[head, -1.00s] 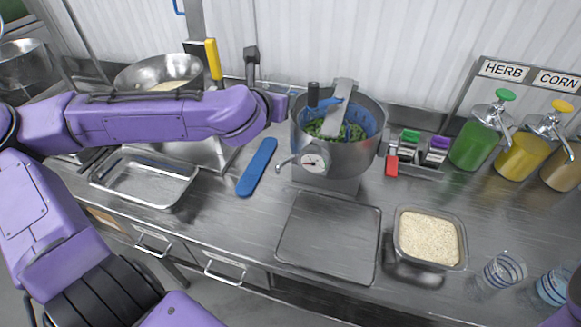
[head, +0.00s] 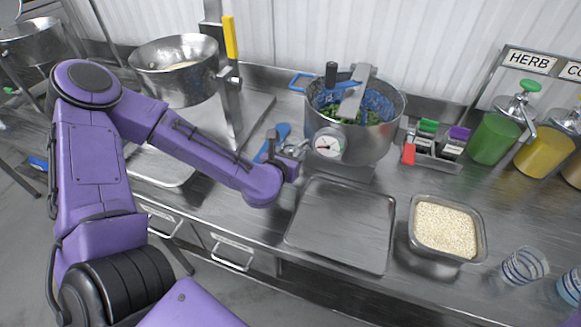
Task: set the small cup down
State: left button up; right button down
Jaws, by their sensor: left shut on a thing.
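My left gripper (head: 286,150) is shut, at the end of the purple arm, just left of the steel pot (head: 375,137) and low beside its gauge. It holds a small grey metal thing that I take to be the small cup; the gripper hides most of it, and I cannot tell whether it touches the counter. The pot holds green leaves. My right gripper is out of view.
An empty flat steel tray (head: 340,225) lies in front of the pot. A steel pan of grain (head: 484,240) stands right of it. Clear cups (head: 525,266) stand at the right edge.

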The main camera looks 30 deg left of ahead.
pick_arm(q)
jog(key=shift+w+f, duration=0.1)
jog(key=shift+f, duration=0.4)
notch_tip(320, 180, down, 3)
jog(key=shift+f, duration=0.3)
jog(key=shift+f, duration=0.15)
jog(key=o, duration=1.1)
